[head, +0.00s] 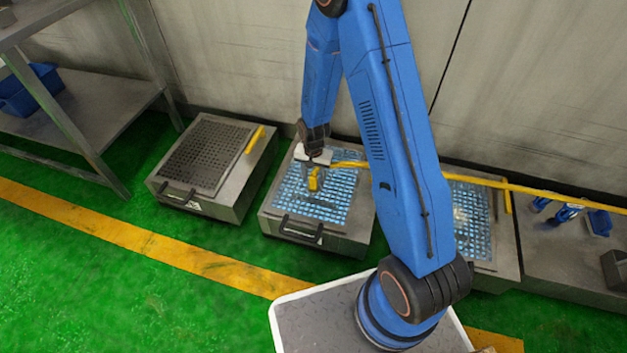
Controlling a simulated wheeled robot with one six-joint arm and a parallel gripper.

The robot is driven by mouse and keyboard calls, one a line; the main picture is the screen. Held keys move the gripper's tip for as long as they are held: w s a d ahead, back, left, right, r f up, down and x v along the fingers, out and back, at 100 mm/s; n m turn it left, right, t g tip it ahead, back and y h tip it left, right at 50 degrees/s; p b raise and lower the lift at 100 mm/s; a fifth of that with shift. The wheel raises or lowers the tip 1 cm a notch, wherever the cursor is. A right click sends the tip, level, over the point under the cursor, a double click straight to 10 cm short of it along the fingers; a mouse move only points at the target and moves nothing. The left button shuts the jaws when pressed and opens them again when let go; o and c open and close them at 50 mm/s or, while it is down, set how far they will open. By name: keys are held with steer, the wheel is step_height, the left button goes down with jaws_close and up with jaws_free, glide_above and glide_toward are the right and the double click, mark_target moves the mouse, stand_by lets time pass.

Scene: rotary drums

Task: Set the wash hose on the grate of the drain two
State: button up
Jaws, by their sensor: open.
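The yellow wash hose (520,188) runs in from the right edge, passes behind my arm and reaches over the middle drain. Its yellow end piece (314,181) is at the grate (325,203) of this middle drain box (336,240), which looks wet and bluish. My gripper (315,177) points down over this grate, open, with the yellow end piece at its fingers. I cannot tell whether the end piece rests fully on the grate. My arm hides part of the hose. Labels on the boxes are too small to read.
A left drain box (228,203) has a dark grate and a yellow piece on its rim. A right drain box (509,255) has a bluish grate, partly behind my arm. A shelf (80,115) with a blue bin (28,92) stands at left. The wall is close behind.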

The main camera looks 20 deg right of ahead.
step_height(320, 180, up, 11)
steer(key=shift+r, duration=0.1)
steer(key=s+d+r+n+t, duration=0.15)
steer(key=s+r, duration=0.35)
steer(key=r, duration=0.6)
steer(key=s+d+r+n+t, duration=0.1)
steer(key=s+d+r+n, duration=0.15)
steer(key=s+r, duration=0.65)
steer(key=s+d+r+n+t, duration=0.2)
steer(key=s+d+r, duration=0.1)
steer(key=s+r, duration=1)
steer(key=s, duration=0.4)
steer(key=shift+r+n, duration=0.3)
steer(key=shift+n, duration=0.1)
steer(key=shift+c, duration=0.6)
